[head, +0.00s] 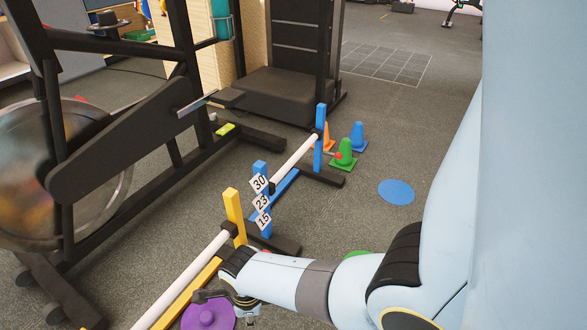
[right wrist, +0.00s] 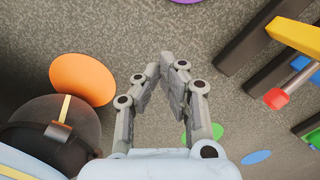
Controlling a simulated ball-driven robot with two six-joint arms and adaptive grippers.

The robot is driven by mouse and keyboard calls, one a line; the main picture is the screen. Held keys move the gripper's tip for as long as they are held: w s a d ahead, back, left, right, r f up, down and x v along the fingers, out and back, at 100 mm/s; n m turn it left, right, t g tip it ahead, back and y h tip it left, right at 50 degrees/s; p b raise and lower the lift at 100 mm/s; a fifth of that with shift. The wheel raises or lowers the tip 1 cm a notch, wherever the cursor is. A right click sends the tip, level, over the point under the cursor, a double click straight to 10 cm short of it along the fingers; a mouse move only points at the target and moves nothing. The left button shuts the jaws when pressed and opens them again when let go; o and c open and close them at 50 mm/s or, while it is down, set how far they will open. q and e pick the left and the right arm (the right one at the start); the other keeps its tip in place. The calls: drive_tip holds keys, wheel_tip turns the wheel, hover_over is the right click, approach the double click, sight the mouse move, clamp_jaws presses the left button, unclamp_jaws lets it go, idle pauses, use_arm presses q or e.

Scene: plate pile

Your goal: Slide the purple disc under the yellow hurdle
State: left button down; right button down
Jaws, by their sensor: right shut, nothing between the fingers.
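The purple disc (head: 208,315) lies flat on the floor at the bottom of the head view, just right of the yellow hurdle's low bar. Only a sliver of the disc (right wrist: 187,1) shows at the top edge of the right wrist view. The yellow hurdle (head: 234,212) has a yellow upright, a white crossbar (head: 190,272) and a yellow floor-level bar; yellow also shows at the wrist view's upper right (right wrist: 295,38). My right gripper (head: 250,319) is beside the disc's right side, with fingertips together and empty (right wrist: 167,68). Whether it touches the disc is unclear. My left gripper is not in view.
A blue hurdle (head: 262,172) with number cards adjoins the yellow one. Orange (right wrist: 82,80), green (right wrist: 216,131) and blue (head: 396,192) discs lie on the floor. Cones (head: 344,153) stand behind. A black exercise bike (head: 110,140) fills the left.

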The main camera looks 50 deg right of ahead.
drive_tip(key=s+d+r+n+t, duration=0.2)
drive_tip(key=s+r+n, duration=0.3)
drive_tip(key=r+n, duration=0.3)
drive_tip(key=s+d+r+n+t, duration=0.1)
drive_tip(key=s+r+n, duration=0.3)
drive_tip(key=r+n, duration=0.4)
drive_tip(key=shift+s+d+r+n+t, duration=0.4)
drive_tip(key=shift+n+t, duration=0.4)
drive_tip(key=shift+n, duration=1.8)
drive_tip(key=shift+f, duration=0.1)
